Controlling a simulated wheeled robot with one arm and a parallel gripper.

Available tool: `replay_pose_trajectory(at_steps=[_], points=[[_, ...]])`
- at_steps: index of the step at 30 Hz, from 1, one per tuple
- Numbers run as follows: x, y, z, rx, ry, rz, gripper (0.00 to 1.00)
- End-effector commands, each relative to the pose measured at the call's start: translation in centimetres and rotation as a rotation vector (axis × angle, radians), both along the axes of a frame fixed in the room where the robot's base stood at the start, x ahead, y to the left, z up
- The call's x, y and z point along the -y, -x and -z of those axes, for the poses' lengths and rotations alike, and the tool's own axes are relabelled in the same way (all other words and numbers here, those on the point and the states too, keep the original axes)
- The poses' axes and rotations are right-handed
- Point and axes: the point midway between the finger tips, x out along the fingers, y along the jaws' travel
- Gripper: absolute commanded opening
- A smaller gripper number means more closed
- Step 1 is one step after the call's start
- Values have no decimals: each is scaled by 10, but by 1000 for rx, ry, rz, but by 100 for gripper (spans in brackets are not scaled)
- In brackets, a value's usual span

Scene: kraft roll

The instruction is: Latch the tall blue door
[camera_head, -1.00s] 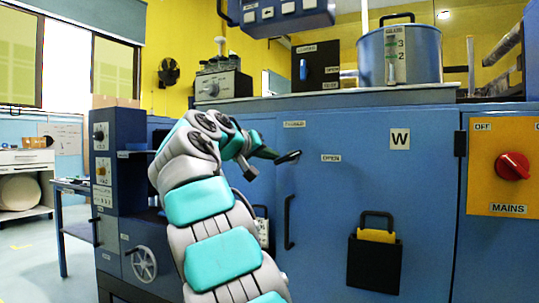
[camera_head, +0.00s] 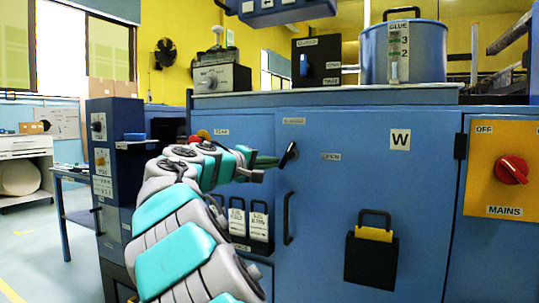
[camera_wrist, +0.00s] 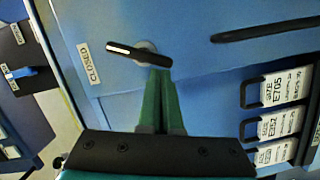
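The tall blue door (camera_head: 345,225), marked W, looks flush with the cabinet front. Its black latch handle (camera_head: 290,153) is tilted steeply up, its upper end toward the label above it; in the wrist view the handle (camera_wrist: 125,50) has its white-striped end pointing toward the CLOSED label (camera_wrist: 88,64). The OPEN label (camera_head: 331,156) is to its right. My gripper (camera_head: 272,161) is at the handle's left side. In the wrist view its green fingers (camera_wrist: 163,75) are together, with their tips at the handle's unstriped end; whether they touch it is unclear. Nothing is seen between them.
A vertical black pull bar (camera_head: 288,218) is below the latch. A black holder (camera_head: 371,260) hangs on the door. Hanging size cards (camera_head: 248,222) are left of it. The yellow mains panel (camera_head: 500,170) with a red knob is at the right. Floor shows at the left.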

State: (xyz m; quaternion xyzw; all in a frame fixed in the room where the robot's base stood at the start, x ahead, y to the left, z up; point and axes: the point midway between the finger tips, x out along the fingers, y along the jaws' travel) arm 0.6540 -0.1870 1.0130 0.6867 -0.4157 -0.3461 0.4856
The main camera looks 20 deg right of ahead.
Motion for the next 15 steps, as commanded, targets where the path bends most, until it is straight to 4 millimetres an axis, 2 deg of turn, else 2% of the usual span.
replay_pose_trajectory(at_steps=[15], points=[[4,4,7,-183,142,3,0]])
